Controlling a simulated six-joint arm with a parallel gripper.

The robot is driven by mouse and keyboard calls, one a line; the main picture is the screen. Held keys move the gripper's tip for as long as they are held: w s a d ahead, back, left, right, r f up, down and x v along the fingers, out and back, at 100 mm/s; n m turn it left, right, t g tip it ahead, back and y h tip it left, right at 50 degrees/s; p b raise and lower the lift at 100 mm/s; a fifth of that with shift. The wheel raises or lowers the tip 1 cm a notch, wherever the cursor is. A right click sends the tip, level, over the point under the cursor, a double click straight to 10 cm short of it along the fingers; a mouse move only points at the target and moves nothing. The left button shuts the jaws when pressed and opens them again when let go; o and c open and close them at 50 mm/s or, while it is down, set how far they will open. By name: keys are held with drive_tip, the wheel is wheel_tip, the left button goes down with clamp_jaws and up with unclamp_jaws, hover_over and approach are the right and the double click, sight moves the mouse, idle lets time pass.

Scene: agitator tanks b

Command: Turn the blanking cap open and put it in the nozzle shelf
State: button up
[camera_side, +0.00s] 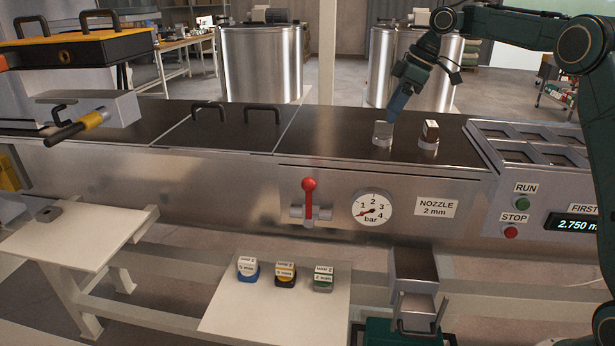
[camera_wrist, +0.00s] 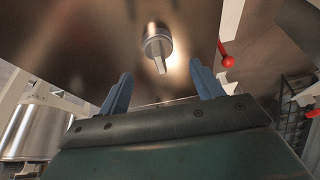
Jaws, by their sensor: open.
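A silver round cap (camera_side: 382,133) with a raised grip ridge stands on the dark top of the machine in the side view. It looks like the blanking cap, and it shows in the wrist view (camera_wrist: 157,46) on a brownish metal surface. My gripper (camera_side: 395,113) hangs just above it, pointing down. In the wrist view its blue fingers (camera_wrist: 160,80) are apart and empty, with the cap beyond their tips. The likely nozzle shelf (camera_side: 235,322) is the pale board low in front, holding blue, yellow and green labelled nozzles (camera_side: 285,274).
A second fitting with a dark top (camera_side: 429,132) stands close right of the cap. A red-handled valve (camera_side: 309,198) and a pressure gauge (camera_side: 373,208) are on the front panel. A compartmented tray (camera_side: 530,140) lies at right. A pale side table (camera_side: 75,235) is at left.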

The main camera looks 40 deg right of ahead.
sight(383, 122)
drive_tip(key=shift+x, duration=2.5)
clamp_jaws()
drive_tip(key=shift+r, duration=0.65)
drive_tip(key=c, duration=0.7)
unclamp_jaws()
clamp_jaws()
